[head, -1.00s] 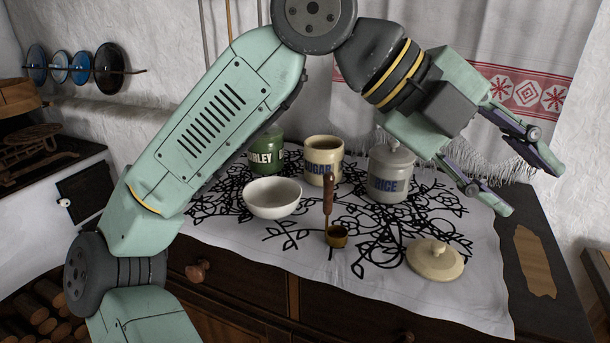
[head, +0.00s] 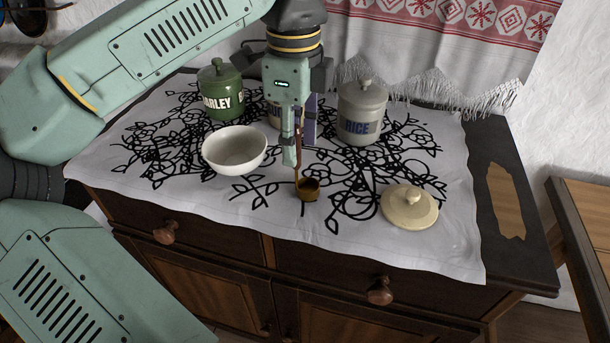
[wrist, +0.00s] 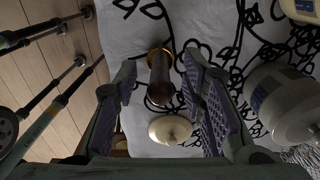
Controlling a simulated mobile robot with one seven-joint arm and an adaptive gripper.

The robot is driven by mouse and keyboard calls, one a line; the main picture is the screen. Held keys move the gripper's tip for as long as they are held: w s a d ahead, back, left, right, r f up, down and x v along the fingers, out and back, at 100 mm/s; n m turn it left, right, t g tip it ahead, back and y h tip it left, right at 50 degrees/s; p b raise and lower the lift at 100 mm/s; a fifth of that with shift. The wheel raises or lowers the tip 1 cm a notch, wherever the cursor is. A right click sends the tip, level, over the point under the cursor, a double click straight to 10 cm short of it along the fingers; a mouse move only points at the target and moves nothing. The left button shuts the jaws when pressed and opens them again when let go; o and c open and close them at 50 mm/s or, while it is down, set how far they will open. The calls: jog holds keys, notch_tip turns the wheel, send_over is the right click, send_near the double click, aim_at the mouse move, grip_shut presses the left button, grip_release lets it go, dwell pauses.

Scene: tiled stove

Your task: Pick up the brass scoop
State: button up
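The brass scoop (head: 308,190) stands on the white cloth with its cup down and its brown handle upright. My gripper (head: 299,150) points down over it, and its near finger hides part of the handle. In the wrist view the scoop's handle (wrist: 161,78) points up at the camera between the two purple-padded fingers of my gripper (wrist: 160,74). The fingers are spread, with a gap on each side of the handle. The brass cup shows just beyond the handle.
A white bowl (head: 235,150) stands left of the scoop, and a cream lid (head: 410,207) lies to the right. Behind are the green barley canister (head: 221,92), the grey rice canister (head: 361,112) and the sugar canister (head: 272,116), mostly hidden by my gripper. The cloth's front edge is clear.

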jog(key=shift+f+p, duration=0.55)
jog(key=shift+f, duration=1.7)
grip_shut()
